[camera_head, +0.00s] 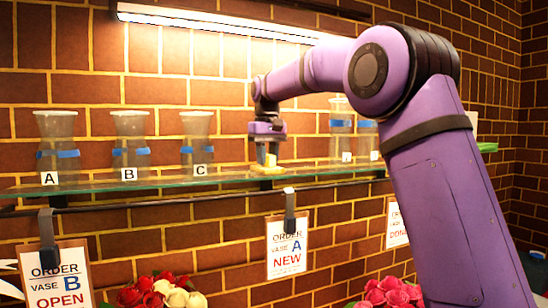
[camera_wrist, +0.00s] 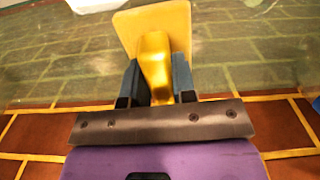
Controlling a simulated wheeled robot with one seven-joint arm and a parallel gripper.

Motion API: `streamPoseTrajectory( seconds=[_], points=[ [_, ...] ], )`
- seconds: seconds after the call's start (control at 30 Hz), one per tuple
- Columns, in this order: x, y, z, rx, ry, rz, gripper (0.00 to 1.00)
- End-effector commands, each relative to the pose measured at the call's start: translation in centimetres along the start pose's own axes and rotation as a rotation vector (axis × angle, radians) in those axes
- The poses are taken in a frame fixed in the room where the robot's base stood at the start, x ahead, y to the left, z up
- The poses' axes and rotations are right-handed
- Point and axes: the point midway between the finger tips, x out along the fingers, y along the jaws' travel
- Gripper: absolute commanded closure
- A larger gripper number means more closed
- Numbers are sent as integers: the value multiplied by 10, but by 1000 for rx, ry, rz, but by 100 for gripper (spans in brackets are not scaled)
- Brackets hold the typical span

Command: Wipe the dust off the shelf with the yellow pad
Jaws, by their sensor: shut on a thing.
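The glass shelf (camera_head: 110,188) runs along the brick wall. My gripper (camera_head: 268,155) is over the shelf's middle, to the right of vase C. It is shut on the grip of the yellow pad (camera_head: 267,170), which is down at the shelf surface. In the wrist view my gripper (camera_wrist: 155,85) has its two dark fingers on either side of the yellow grip, with the flat pad (camera_wrist: 182,22) beyond it. A hazy, greenish film that looks like dust (camera_wrist: 60,60) covers the glass around the pad. Whether the pad presses on the glass is hard to tell.
Clear vases A (camera_head: 56,145), B (camera_head: 130,145) and C (camera_head: 197,145) stand on the left of the shelf. More vases (camera_head: 341,130) stand on the right, partly behind my arm. Order cards (camera_head: 287,247) hang below, above red flowers (camera_head: 160,292).

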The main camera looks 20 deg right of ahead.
Motion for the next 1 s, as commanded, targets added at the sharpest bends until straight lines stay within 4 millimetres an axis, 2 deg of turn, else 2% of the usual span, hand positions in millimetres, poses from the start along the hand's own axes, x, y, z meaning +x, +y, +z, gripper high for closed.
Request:
streamPoseTrajectory(
  seconds=[0.1, 0.37, 0.77, 1.0],
  points=[
    [0, -8, -1, -1, -1, 0, 94],
    [0, -16, -1, -1, 0, 0, 94],
    [3, -45, -3, -1, -1, 0, 94],
    [4, -47, -4, -1, -3, 0, 94]
  ],
)
